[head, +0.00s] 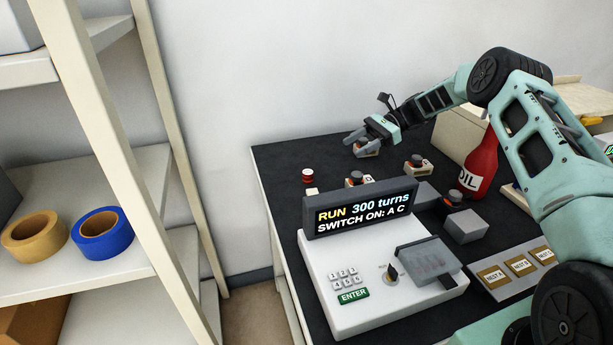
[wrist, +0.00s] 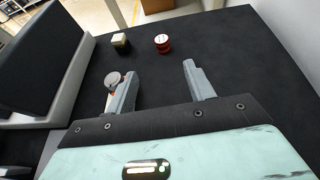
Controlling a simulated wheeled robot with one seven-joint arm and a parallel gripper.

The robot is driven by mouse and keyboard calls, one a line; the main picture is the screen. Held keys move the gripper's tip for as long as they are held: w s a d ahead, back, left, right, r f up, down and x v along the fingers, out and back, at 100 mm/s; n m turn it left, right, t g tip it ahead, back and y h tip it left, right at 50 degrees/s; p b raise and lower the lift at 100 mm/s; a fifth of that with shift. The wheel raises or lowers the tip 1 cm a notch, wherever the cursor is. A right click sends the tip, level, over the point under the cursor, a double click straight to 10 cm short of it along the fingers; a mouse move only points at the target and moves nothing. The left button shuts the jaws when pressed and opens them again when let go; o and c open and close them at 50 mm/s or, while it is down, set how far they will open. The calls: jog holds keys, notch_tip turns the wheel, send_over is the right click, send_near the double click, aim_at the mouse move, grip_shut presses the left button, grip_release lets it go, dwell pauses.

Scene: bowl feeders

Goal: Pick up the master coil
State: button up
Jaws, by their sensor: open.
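A small red spool with a pale band (head: 308,175), which looks like the coil, stands upright on the black table near its left edge. It also shows in the wrist view (wrist: 162,43), beyond the fingertips and roughly between their lines. My gripper (head: 362,136) is open and empty over the far part of the table, apart from the spool. In the wrist view, my gripper's two fingers (wrist: 160,74) are spread. A small unit with a round knob (wrist: 112,79) is partly hidden behind the left finger.
A small cream-topped block (head: 312,191) stands close to the spool. A white control box with a display (head: 360,209) reads "RUN 300 turns, SWITCH ON: A C". Several knobbed units, a red oil bottle (head: 483,165) and a labelled nest tray (head: 517,268) stand further right. Table around the spool is mostly bare.

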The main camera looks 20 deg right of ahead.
jog(key=p, duration=0.2)
send_near(311, 171)
jog(key=x, duration=0.5)
jog(key=shift+s+a, duration=0.2)
jog(key=shift+p+x, duration=0.6)
jog(key=shift+x, duration=2.2)
jog(key=shift+w+f, duration=0.1)
jog(key=shift+w, duration=0.1)
jog(key=c, duration=1)
